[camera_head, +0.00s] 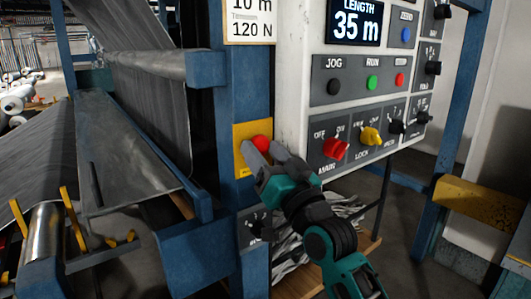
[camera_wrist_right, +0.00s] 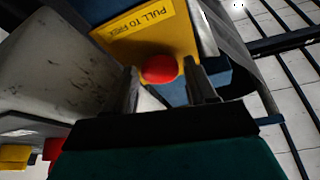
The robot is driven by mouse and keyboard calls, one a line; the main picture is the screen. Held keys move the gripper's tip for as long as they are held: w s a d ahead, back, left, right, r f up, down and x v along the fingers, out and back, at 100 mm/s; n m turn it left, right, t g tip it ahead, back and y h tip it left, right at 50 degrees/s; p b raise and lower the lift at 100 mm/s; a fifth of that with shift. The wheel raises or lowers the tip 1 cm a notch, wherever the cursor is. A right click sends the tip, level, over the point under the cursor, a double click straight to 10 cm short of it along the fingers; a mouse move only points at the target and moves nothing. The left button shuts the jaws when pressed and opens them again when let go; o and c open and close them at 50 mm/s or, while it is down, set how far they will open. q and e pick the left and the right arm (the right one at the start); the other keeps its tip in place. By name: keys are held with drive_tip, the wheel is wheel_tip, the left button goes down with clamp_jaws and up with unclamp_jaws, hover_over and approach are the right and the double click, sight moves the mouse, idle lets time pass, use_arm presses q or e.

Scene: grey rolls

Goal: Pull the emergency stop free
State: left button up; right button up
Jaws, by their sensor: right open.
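The emergency stop is a red mushroom button (camera_head: 262,142) on a yellow plate (camera_head: 240,132), fixed to a blue post. In the right wrist view the red button (camera_wrist_right: 160,69) shows just beyond the fingertips, about midway between them, and the yellow plate (camera_wrist_right: 130,45) has a label starting "PULL TO". My right gripper (camera_head: 264,150) is open in front of the button, one finger to each side. It also shows in the right wrist view (camera_wrist_right: 167,82). I cannot tell whether the fingers touch the button. My left gripper is not in view.
A white control panel (camera_head: 300,60) with JOG, RUN and other buttons and red and yellow knobs (camera_head: 370,136) stands close on the right. Grey fabric (camera_head: 130,130) and blue machine beams fill the left. Grey strips (camera_head: 345,208) lie below the panel.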

clamp_jaws()
idle(0.5)
